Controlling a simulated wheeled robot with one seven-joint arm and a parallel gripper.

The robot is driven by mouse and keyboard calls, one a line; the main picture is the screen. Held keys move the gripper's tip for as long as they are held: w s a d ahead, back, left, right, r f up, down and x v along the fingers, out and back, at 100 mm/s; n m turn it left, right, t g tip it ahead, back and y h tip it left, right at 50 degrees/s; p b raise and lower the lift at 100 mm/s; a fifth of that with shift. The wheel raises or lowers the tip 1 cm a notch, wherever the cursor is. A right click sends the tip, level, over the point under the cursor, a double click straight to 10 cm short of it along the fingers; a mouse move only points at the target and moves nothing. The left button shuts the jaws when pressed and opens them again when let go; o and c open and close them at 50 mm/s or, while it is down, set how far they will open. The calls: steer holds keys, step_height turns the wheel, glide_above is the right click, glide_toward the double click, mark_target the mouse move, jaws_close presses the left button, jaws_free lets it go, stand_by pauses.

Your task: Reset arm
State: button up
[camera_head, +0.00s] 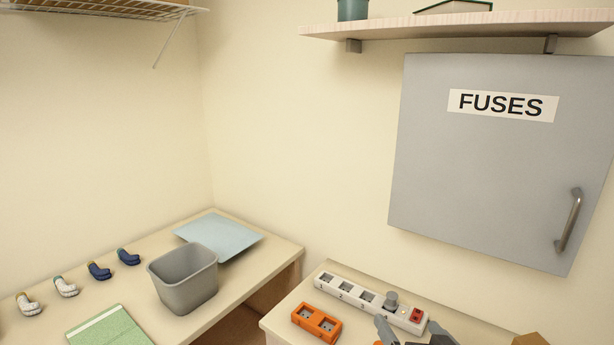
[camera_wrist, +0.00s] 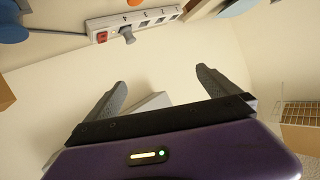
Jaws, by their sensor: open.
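My gripper (camera_head: 407,325) shows at the bottom edge of the head view, in front of the right end of a white power strip. In the wrist view my gripper (camera_wrist: 160,80) has its two grey fingers wide apart, with nothing between them. The white power strip (camera_head: 330,282) has numbered sockets and a red switch (camera_head: 416,315). A grey plug (camera_head: 391,300) stands at the socket near the switch. In the wrist view the power strip (camera_wrist: 103,24) and the plug (camera_wrist: 127,35) appear beyond the fingers, apart from them.
An orange two-socket block (camera_head: 316,322) lies before the strip. A grey FUSES cabinet (camera_head: 480,170) and a shelf (camera_head: 460,28) are on the wall.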

steer(key=s+f+h, duration=0.1)
steer(key=s+f, duration=0.5)
steer(key=s, duration=0.5)
steer(key=s+f+h, duration=0.1)
steer(key=s+f, duration=0.4)
steer(key=s, duration=0.7)
steer(key=s+r+n, duration=0.1)
steer(key=s+r, duration=0.2)
steer(key=s, duration=0.7)
steer(key=s+r+b, duration=0.1)
steer(key=s+r, duration=0.2)
steer(key=s, duration=0.7)
steer(key=shift+s+a+n, duration=0.15)
steer(key=shift+s+n, duration=0.25)
